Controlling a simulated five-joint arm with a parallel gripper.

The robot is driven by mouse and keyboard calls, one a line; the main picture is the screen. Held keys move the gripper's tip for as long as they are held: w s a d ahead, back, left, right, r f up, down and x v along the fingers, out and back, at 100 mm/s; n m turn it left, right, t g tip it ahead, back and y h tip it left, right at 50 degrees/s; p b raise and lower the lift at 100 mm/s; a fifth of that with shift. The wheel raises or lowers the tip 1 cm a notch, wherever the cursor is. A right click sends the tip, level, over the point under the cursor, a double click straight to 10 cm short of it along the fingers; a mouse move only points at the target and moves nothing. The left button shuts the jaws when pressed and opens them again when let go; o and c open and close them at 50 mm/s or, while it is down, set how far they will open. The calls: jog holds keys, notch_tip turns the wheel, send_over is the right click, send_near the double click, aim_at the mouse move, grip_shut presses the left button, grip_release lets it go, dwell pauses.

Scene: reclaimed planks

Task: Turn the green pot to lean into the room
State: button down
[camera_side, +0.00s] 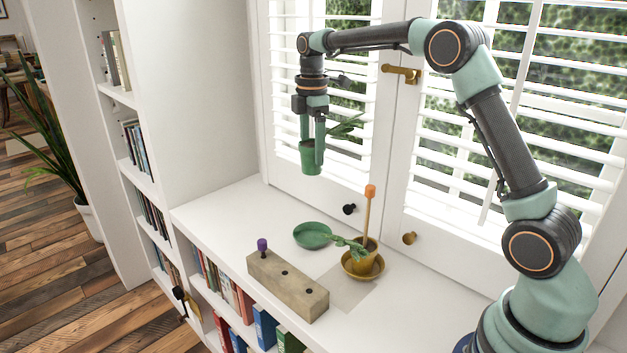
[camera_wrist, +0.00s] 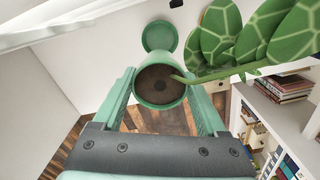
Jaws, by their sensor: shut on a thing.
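My gripper (camera_side: 312,150) is shut on the green pot (camera_side: 311,160), holding it upright in the air in front of the window, above the sill. In the wrist view the pot (camera_wrist: 160,92) sits between my two fingers (camera_wrist: 160,100), with dark soil inside. Its plant (camera_side: 346,126) leans to the right in the side view, along the window side. In the wrist view the broad, pale-veined leaves (camera_wrist: 255,35) reach out to the upper right. A green saucer (camera_side: 312,235) lies empty on the white sill, below and apart from the pot.
A yellow pot (camera_side: 366,258) with a leaning plant stands on a yellow saucer (camera_side: 350,272), an orange-tipped stake (camera_side: 370,205) upright in it. A wooden block (camera_side: 300,290) with holes and a purple-knobbed peg (camera_side: 262,246) sits at the sill's front. Window knobs (camera_side: 349,209) project behind.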

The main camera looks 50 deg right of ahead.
aim_at(312, 173)
notch_tip(312, 173, down, 19)
jog(key=shift+r, duration=0.1)
dwell(0.8)
grip_release()
notch_tip(312, 173, up, 12)
jog(key=shift+r, duration=0.15)
jog(key=s+a+r+m+t, duration=0.25)
jog(key=s+r+m, duration=0.25)
jog(key=s, duration=0.3)
jog(key=s+a+r+m+t, duration=0.2)
jog(key=s+a+r+m, duration=0.25)
jog(key=s+r, duration=0.2)
jog(key=s+f+m+t, duration=0.1)
jog(key=s+f+m, duration=0.2)
jog(key=s, duration=0.4)
jog(key=shift+a+m, duration=0.4)
jog(key=shift+m, duration=0.35)
